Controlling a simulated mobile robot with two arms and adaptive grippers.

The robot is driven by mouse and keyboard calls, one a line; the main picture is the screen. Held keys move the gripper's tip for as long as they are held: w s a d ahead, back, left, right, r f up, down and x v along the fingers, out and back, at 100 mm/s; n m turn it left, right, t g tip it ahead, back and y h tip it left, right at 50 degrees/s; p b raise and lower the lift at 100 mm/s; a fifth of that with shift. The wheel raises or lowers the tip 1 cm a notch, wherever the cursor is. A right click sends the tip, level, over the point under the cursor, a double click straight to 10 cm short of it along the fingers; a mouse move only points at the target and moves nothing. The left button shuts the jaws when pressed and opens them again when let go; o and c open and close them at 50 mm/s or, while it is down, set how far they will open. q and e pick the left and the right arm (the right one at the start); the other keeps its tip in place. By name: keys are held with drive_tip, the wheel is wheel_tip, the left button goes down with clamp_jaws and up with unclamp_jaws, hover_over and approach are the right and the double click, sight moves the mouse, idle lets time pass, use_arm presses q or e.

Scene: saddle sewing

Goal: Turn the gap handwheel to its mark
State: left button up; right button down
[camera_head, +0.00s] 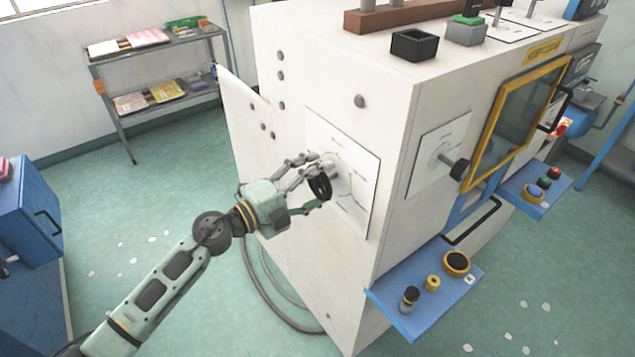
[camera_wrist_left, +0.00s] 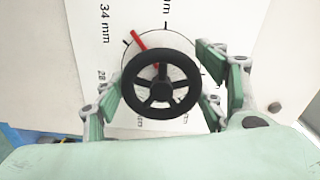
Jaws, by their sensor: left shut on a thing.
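The gap handwheel (camera_head: 319,188) is a small black wheel on the white side panel of the machine. In the left wrist view the handwheel (camera_wrist_left: 160,97) shows face-on, with several spokes. My left gripper (camera_head: 323,183) is shut on it, with fingers at both sides of the rim; the fingers also show in the left wrist view (camera_wrist_left: 160,90). Behind the wheel is a white dial plate (camera_head: 361,207) with tick marks and mm labels. A red pointer (camera_wrist_left: 143,46) points to the upper left, close to the tick by the "34 mm" label. My right gripper is out of view.
A second black knob (camera_head: 460,169) stands out from the front face by the yellow-framed window (camera_head: 515,120). A blue control shelf (camera_head: 412,306) juts out at lower right. A cable loops at the machine's foot. The floor at left is mostly clear.

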use_arm(q)
drive_tip(key=m, duration=0.3)
drive_tip(key=shift+f+m+b, duration=0.15)
drive_tip(key=shift+m+b, duration=0.2)
drive_tip(key=shift+m, duration=0.05)
drive_tip(key=shift+m+b, duration=0.45)
drive_tip(key=shift+m, duration=1.45)
drive_tip(key=o, duration=1.1)
drive_tip(key=shift+r, duration=0.2)
drive_tip(key=shift+a, duration=0.1)
drive_tip(key=v, duration=1.2)
